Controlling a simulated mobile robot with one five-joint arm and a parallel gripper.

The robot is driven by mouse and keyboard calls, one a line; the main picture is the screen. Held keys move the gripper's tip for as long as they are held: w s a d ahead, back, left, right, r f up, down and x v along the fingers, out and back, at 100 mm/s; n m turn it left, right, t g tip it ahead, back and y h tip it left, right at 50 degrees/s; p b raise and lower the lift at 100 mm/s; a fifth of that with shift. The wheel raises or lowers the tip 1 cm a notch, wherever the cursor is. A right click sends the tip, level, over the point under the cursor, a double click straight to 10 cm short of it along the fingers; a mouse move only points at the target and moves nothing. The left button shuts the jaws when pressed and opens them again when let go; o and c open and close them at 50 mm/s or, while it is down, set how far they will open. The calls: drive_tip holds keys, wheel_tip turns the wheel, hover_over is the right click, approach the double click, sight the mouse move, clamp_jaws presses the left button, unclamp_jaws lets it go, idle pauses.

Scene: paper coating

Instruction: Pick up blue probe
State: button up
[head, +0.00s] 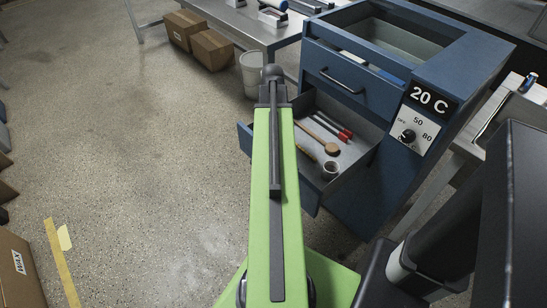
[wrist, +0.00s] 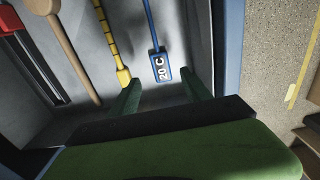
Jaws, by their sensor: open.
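The blue probe (wrist: 154,28) lies in the open drawer in the wrist view. It has a thin blue shaft and a blue-edged tag marked 20 C at its near end. My gripper (wrist: 160,88) is open, with one green finger on each side of the line of the probe. The tag lies between and just beyond the fingertips, and nothing is held. I cannot tell how far the fingers are above the drawer floor. In the head view the blue probe and my gripper cannot be made out, and my green arm covers part of the drawer.
A yellow banded rod (wrist: 109,42) lies close left of the blue probe. A wooden-handled tool (wrist: 70,45) and a red-and-black item (wrist: 28,55) lie further left. The drawer wall (wrist: 228,50) rises on the right.

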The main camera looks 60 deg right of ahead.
wheel_tip(320, 180, down, 7)
drive_tip(key=b, duration=0.5)
drive_tip(key=shift+a+b, duration=0.15)
drive_tip(key=shift+b, duration=0.15)
drive_tip(key=shift+r, duration=0.25)
clamp_jaws()
drive_tip(key=shift+r+p, duration=0.1)
drive_tip(key=shift+p, duration=0.25)
wheel_tip(320, 180, up, 4)
drive_tip(key=p, duration=0.4)
drive_tip(key=shift+r, duration=0.1)
drive_tip(key=s+d+r+p, duration=0.4)
drive_tip(key=s+r+p, duration=0.2)
drive_tip(key=s, duration=0.5)
drive_tip(key=shift+r+p, duration=0.4)
drive_tip(key=shift+p, duration=0.05)
